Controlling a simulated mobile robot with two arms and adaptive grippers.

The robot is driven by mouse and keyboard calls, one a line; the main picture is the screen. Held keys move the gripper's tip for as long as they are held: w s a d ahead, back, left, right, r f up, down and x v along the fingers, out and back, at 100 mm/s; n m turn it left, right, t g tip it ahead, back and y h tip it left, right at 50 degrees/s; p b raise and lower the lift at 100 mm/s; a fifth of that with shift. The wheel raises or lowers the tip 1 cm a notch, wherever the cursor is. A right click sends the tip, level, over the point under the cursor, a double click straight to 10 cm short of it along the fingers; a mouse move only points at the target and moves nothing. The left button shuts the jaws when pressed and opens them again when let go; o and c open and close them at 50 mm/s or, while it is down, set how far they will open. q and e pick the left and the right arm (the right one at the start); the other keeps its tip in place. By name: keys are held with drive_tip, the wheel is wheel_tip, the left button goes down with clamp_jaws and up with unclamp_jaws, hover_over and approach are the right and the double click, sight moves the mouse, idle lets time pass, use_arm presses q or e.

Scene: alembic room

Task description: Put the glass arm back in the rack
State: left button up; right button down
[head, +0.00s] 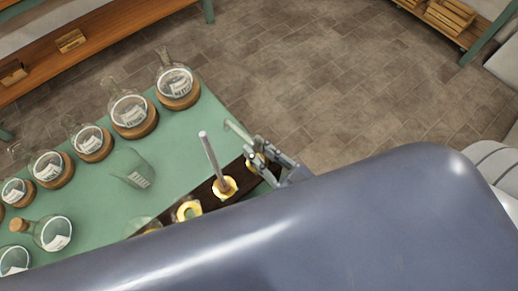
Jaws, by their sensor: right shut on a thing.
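The rack (204,196) is a dark wooden strip with yellow rings along the near right edge of the green table. A grey rod (209,155) stands tilted in one yellow ring. My right gripper (262,152) is at the rack's far right end, beside the rod. It is shut on a thin, pale translucent piece, apparently the glass arm (237,130), which sticks out up and left. Its lower end is hidden by the fingers, so I cannot tell whether it touches the rack. My left gripper is not in view.
Several labelled round flasks on cork rings, one of them a flask (177,83), line the far side of the green table (185,145). A wooden bench (100,40) is behind. Tiled floor (320,80) is open at right. My own grey-blue body hides the foreground.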

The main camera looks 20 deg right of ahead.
drive_tip(key=shift+f+b, duration=0.4)
drive_tip(key=shift+f, duration=0.35)
idle(0.4)
drive_tip(key=shift+f, duration=0.2)
idle(0.7)
drive_tip(key=shift+f, duration=0.3)
idle(0.9)
drive_tip(key=c, duration=1.4)
unclamp_jaws()
drive_tip(key=shift+s, duration=0.1)
drive_tip(key=v, duration=1.2)
